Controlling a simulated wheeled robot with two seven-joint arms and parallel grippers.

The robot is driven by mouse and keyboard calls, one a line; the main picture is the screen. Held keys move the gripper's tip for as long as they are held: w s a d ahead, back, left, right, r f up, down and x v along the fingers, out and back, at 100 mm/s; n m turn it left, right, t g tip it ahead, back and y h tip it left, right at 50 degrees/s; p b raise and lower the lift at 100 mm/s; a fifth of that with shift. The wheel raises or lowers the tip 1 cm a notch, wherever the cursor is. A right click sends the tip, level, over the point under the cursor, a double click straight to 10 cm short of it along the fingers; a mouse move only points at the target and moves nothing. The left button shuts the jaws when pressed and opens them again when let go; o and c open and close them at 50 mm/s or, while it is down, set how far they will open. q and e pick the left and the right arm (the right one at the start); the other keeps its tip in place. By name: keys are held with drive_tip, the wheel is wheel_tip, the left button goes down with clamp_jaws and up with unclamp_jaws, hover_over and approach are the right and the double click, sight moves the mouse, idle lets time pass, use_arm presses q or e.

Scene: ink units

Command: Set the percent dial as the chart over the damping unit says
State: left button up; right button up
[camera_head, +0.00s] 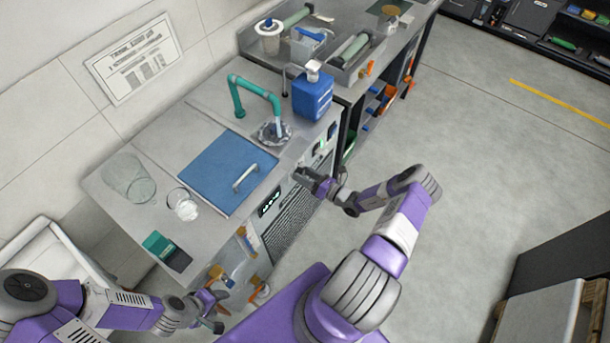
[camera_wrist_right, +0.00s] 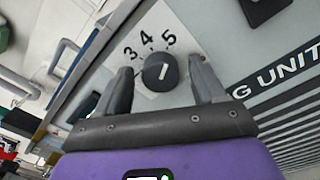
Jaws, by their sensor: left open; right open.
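The chart (camera_head: 133,58) hangs on the wall above the counter; its print is too small to read. The dial (camera_wrist_right: 160,71) is a round black knob with a white line on a pale plate, on the front of the unit. The numbers 3, 4 and 5 show above it; the line slants up towards the 5. My right gripper (camera_head: 308,177) is open at the unit's front; in the right wrist view its fingers (camera_wrist_right: 160,68) stand on either side of the dial, contact unclear. My left gripper (camera_head: 217,310) is open and empty, low before the counter.
On the counter are a blue lidded panel (camera_head: 222,172), a teal tap (camera_head: 254,91), a blue bottle (camera_head: 312,92), a glass jar (camera_head: 130,177), a small beaker (camera_head: 182,204) and a teal block (camera_head: 160,244). The floor to the right (camera_head: 490,150) is clear.

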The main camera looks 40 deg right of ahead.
drive_tip(key=c, duration=1.1)
drive_tip(key=shift+o, duration=0.2)
drive_tip(key=shift+n, duration=0.4)
drive_tip(key=n+p, duration=0.1)
drive_tip(key=n, duration=0.2)
drive_tip(key=shift+a+n+p, duration=0.1)
drive_tip(key=shift+n+p, duration=0.25)
drive_tip(key=shift+n, duration=1.55)
drive_tip(key=o, duration=1.1)
drive_tip(key=shift+c, duration=0.2)
